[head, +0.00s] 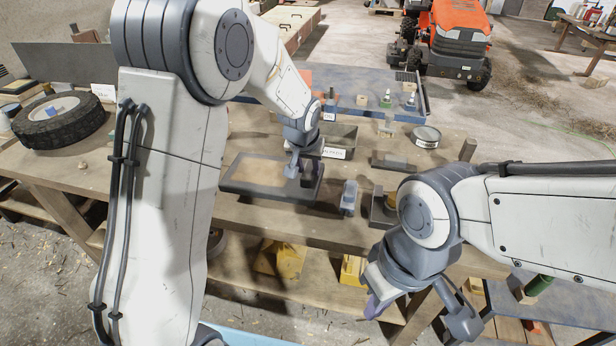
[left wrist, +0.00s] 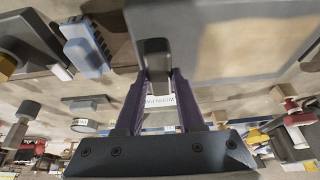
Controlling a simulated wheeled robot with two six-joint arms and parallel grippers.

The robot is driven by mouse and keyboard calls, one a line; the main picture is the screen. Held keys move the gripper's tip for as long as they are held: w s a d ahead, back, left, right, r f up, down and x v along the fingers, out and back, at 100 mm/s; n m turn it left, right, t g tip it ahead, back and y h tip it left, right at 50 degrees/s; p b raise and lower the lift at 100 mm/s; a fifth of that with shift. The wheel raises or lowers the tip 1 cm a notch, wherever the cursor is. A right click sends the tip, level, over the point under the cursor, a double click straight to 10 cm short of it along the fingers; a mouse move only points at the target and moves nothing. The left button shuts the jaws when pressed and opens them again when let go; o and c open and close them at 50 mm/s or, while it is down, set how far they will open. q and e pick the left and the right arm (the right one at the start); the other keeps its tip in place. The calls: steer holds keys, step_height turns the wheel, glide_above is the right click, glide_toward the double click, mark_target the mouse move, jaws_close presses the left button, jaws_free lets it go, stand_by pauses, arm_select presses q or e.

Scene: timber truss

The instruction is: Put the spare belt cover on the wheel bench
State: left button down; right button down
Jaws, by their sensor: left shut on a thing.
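A flat dark grey panel with a tan middle (head: 255,174), which looks like the belt cover, is on or just above the wooden bench (head: 240,222). My left gripper (head: 296,168) is at its right end. In the left wrist view, the purple fingers (left wrist: 158,95) close on a dark grey upright piece (left wrist: 155,58) at the panel (left wrist: 235,70). I cannot tell whether the panel touches the bench. A black-tyred wheel (head: 60,120) lies at the bench's left. My right gripper (head: 375,306) hangs in front of the bench; its jaw opening is unclear.
A labelled grey bin (head: 340,138) stands behind the panel. A blue-grey bottle-like item (head: 348,197) and a dark block with a yellowish part (head: 383,207) stand to its right. A round tin (head: 426,137) is farther back. Yellow items (head: 290,261) sit on the lower shelf.

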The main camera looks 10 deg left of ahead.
arm_select(q)
steer(key=shift+d+f, duration=0.1)
steer(key=shift+f, duration=1.65)
steer(key=c, duration=0.5)
jaws_free()
steer(key=shift+f, duration=0.1)
steer(key=shift+s, duration=0.1)
steer(key=v, duration=1.1)
steer(key=s+d+m+g, duration=0.1)
steer(key=s+d+m, duration=0.1)
steer(key=s, duration=0.8)
steer(key=s+d+m+g, duration=0.2)
steer(key=s, duration=0.8)
steer(key=s+d+m+g+h, duration=0.1)
steer(key=s+d+m, duration=0.2)
steer(key=s, duration=0.7)
steer(key=shift+d+f+g, duration=0.1)
steer(key=shift+f+g, duration=0.05)
steer(key=shift+g, duration=0.15)
steer(key=shift+p, duration=0.3)
